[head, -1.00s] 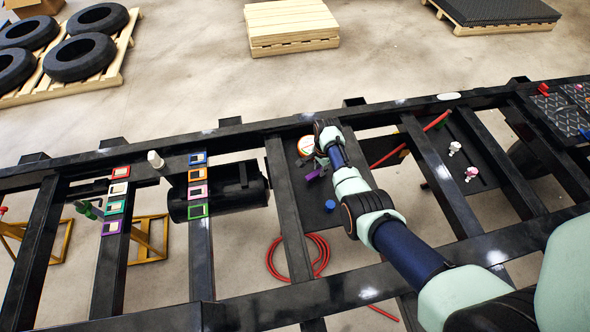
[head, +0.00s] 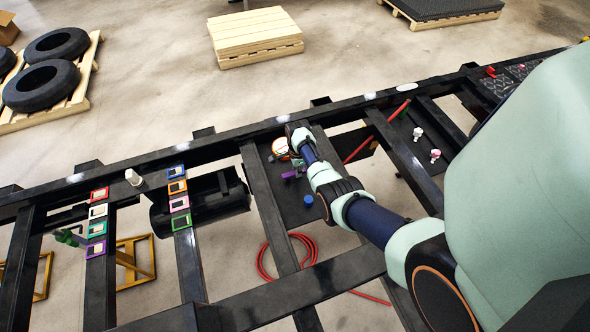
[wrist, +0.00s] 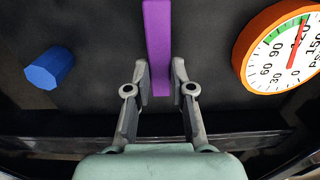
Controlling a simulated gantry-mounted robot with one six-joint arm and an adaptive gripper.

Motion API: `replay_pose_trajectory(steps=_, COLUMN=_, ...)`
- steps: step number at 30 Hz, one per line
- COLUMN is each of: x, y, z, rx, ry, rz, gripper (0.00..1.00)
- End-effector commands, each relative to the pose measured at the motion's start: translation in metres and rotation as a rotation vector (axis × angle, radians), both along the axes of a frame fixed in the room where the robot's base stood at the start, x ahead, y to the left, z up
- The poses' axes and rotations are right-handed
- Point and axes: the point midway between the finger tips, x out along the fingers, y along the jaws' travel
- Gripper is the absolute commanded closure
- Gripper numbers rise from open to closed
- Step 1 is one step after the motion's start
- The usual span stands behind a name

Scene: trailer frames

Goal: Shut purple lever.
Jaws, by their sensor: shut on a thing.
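The purple lever (wrist: 158,45) runs down from the top of the wrist view, against a dark panel. My gripper (wrist: 159,75) is shut on the lever, with one finger on each side of its lower end. In the head view the purple lever (head: 290,174) shows small, just left of my gripper (head: 299,165), on the dark panel of the frame. The finger contact is too small to make out there.
A round orange-rimmed gauge (wrist: 284,47) is right of the lever and a blue knob (wrist: 49,68) is left. Coloured square tags (head: 179,187) sit on frame beams to the left. A red hose (head: 263,262) hangs below. Black crossbeams with open gaps surround the panel.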

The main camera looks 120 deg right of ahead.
Motion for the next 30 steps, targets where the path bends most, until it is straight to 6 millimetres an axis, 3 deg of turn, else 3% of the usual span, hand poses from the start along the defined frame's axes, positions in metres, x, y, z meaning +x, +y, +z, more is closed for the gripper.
replay_pose_trajectory(steps=5, x=0.000, y=0.000, z=0.000, rx=0.000, ry=-0.001, rz=-0.002, gripper=1.00)
replay_pose_trajectory(steps=6, x=0.000, y=0.000, z=0.000, rx=0.000, ry=-0.001, rz=-0.002, gripper=0.74)
replay_pose_trajectory(steps=10, x=0.000, y=0.000, z=0.000, rx=0.000, ry=0.000, rz=-0.001, gripper=0.53)
replay_pose_trajectory(steps=22, x=0.000, y=-0.001, z=0.009, rx=-0.003, ry=0.000, rz=0.000, gripper=0.52)
replay_pose_trajectory(steps=30, x=0.000, y=-0.001, z=0.072, rx=-0.006, ry=0.001, rz=0.000, gripper=0.52)
